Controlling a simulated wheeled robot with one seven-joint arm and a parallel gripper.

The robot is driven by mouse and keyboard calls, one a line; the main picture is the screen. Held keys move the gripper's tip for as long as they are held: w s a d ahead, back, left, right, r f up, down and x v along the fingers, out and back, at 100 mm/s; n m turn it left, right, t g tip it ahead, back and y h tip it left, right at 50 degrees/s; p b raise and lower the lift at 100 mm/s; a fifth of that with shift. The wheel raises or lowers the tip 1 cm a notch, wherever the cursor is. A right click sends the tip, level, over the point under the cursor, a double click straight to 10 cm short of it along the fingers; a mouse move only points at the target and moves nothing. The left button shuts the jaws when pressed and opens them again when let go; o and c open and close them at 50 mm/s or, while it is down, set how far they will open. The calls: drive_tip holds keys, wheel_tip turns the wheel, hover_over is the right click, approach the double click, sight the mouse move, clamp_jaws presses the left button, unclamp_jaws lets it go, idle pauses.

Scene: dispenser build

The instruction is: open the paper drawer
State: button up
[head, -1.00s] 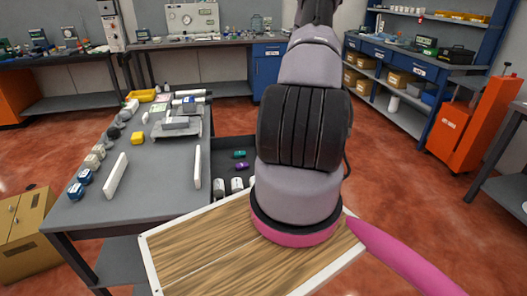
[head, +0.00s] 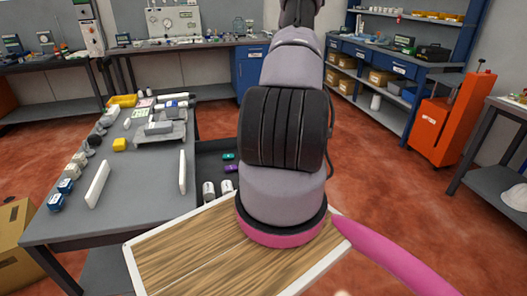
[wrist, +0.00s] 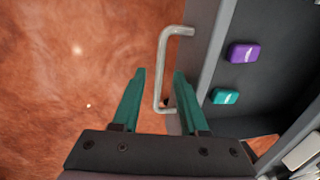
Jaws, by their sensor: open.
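A dark grey drawer (head: 209,160) stands pulled out from the right side of the grey workbench, partly hidden behind my arm in the head view. In the wrist view the drawer (wrist: 262,107) holds a purple block (wrist: 243,52) and a teal block (wrist: 224,96). Its pale bar handle (wrist: 161,75) runs along its outer face. My gripper (wrist: 159,76) is open, its two green fingers apart, with the handle bar between them in the picture. I cannot tell whether a finger touches it. No paper shows, and the gripper is hidden in the head view.
The workbench (head: 130,205) carries upright white panels, small jars and trays. Two white cylinders (head: 209,191) stand near the drawer. A wood-topped board with a white rim (head: 180,250) is in front. An orange cart (head: 440,125) stands right. Red floor is free between.

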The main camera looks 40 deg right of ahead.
wheel_tip(320, 180, up, 11)
drive_tip(key=d, duration=0.1)
drive_tip(key=shift+s+d+f, duration=0.2)
drive_tip(key=shift+s+d, duration=0.2)
idle(0.3)
drive_tip(key=a+r+t+h, duration=0.1)
drive_tip(key=a+r, duration=0.7)
drive_tip(key=r, duration=0.5)
drive_tip(key=a+r+t+h, duration=0.1)
drive_tip(key=a+r, duration=0.7)
drive_tip(key=r, duration=0.5)
drive_tip(key=s+a+r+t+y, duration=0.2)
drive_tip(key=s+a+r+t, duration=0.2)
drive_tip(key=s+a+r, duration=0.9)
drive_tip(key=s+a, duration=0.3)
drive_tip(key=shift+a+r, duration=0.4)
